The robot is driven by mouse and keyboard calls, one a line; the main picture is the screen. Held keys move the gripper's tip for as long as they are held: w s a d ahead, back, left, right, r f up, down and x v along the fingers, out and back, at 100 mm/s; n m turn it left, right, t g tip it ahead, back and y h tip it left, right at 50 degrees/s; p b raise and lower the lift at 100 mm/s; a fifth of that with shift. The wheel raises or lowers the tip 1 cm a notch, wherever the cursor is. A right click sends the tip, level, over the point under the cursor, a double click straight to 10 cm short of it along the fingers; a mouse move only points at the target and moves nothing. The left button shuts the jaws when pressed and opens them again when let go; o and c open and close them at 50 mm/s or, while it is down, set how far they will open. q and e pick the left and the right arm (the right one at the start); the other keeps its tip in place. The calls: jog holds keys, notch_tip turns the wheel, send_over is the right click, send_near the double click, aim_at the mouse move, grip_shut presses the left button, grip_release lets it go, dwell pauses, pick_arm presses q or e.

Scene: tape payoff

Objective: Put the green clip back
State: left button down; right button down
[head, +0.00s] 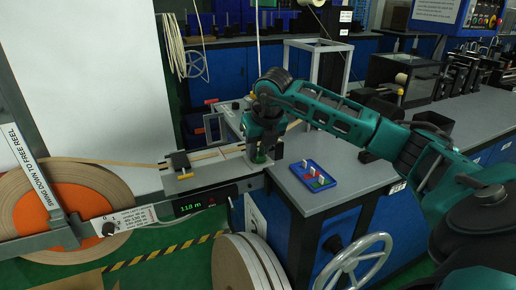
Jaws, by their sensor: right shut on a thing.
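My right gripper (262,151) points down at the right end of the grey tape guide (215,172). It is shut on the green clip (260,158), which shows as a small green patch between and below the fingers. Most of the clip is hidden by the fingers, and I cannot tell whether it touches the tape or the guide. A small blue tray (326,186) with red, white and green parts lies on the grey bench top to the right of the gripper. My left gripper is not in view.
Pale tape (125,163) runs from the large reel (90,185) at left into the guide, which carries a black block (179,161). A lit counter (188,207) hangs below. The grey bench (345,165) is clear around the tray. A handwheel (357,262) stands in front.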

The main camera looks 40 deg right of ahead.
jog(key=c, duration=1.3)
grip_release()
jog(key=shift+f, duration=0.15)
jog(key=o, duration=0.5)
